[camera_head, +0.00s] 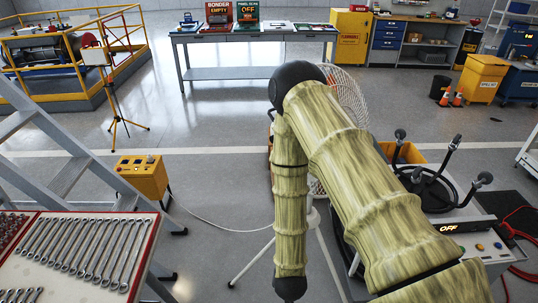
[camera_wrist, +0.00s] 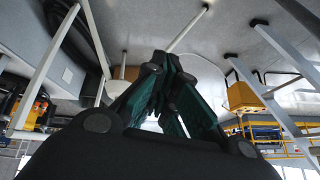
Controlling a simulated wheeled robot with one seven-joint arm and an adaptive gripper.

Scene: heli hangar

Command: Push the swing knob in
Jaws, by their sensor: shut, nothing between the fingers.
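A fan with a white wire cage (camera_head: 349,95) stands behind my arm in the head view, and my arm covers much of it. I see no swing knob in either view; that part of the fan is probably behind my arm. A white stand leg (camera_head: 250,262) reaches the floor left of my arm. My gripper (camera_wrist: 167,62) shows in the wrist view with its dark green fingers shut together and nothing between them. A white leg (camera_wrist: 187,28) runs past the fingertips; I cannot tell whether they touch anything. The head view does not show the gripper.
A yellow control box (camera_head: 142,176) stands on the floor at left, with a cable running right. A grey ladder (camera_head: 68,178) and a wrench tray (camera_head: 135,265) are at near left. A console with an OFF display (camera_head: 448,228) is at right. Open floor lies behind.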

